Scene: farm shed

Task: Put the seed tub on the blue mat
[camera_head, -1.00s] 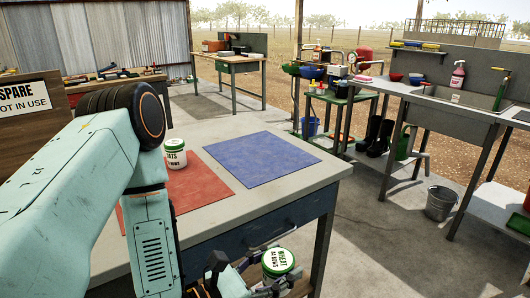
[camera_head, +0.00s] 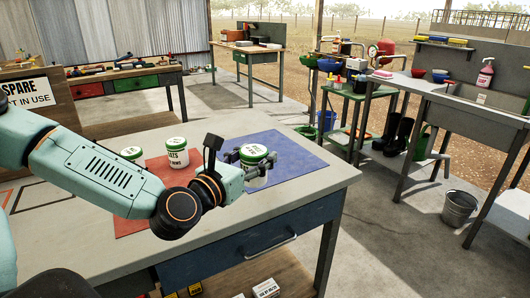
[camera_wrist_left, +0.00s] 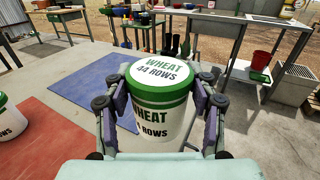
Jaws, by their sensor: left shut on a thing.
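My left gripper (camera_head: 252,166) is shut on a white seed tub (camera_head: 255,174) with a green-rimmed lid. In the left wrist view this tub (camera_wrist_left: 160,105) reads "WHEAT 44 ROWS" and stands upright between the fingers. In the head view it appears over the left part of the blue mat (camera_head: 292,158); I cannot tell whether its base touches the mat. The blue mat also shows behind the tub in the left wrist view (camera_wrist_left: 85,85). My right gripper is not in view.
A red mat (camera_head: 135,213) lies left of the blue mat. An oats tub (camera_head: 177,155) and another green-lidded tub (camera_head: 131,153) stand at its far side. The table (camera_head: 285,193) has a blue drawer (camera_head: 255,247) below its top. Small boxes (camera_head: 265,288) sit on the lower shelf.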

